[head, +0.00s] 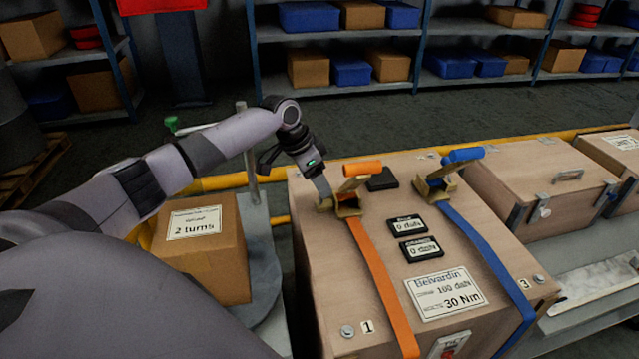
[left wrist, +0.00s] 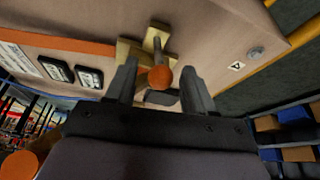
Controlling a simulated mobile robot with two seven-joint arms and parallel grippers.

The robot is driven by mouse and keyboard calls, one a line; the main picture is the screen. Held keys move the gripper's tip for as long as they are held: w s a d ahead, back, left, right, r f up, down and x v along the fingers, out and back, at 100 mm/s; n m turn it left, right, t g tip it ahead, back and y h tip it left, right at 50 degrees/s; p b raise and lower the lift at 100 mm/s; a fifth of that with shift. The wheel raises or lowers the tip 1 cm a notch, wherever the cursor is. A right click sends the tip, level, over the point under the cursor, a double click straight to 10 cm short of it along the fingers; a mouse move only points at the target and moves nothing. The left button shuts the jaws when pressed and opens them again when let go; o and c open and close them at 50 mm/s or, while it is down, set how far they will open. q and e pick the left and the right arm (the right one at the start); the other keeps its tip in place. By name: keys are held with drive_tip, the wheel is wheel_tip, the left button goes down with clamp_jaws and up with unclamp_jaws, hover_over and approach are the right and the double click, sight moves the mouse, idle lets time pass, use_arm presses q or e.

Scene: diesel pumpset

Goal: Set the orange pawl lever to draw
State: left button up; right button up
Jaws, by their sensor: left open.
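The orange strap's ratchet (head: 348,205) sits on top of the wooden crate (head: 315,262), with a thick orange handle (head: 362,168) above it. In the left wrist view, a small round orange knob (left wrist: 160,77) shows end-on at the brass bracket (left wrist: 128,52); it appears to be the pawl lever's tip. My left gripper (head: 324,190) points down beside the ratchet's left side. In the left wrist view, its open fingers (left wrist: 160,85) stand either side of the knob, with gaps visible. The lever's marked positions cannot be read. My right gripper is not in view.
A blue-handled ratchet (head: 440,184) and blue strap (head: 485,255) lie to the right. Two small displays (head: 420,248) read 0 daN above a Belvardin label (head: 444,291). A cardboard box (head: 203,250) stands left of the crate, under my left arm. Another crate (head: 540,175) stands right.

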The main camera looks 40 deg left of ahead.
use_arm(q)
drive_tip(key=shift+w+d+f, duration=0.1)
drive_tip(key=shift+w+f, duration=0.1)
drive_tip(key=shift+f, duration=0.25)
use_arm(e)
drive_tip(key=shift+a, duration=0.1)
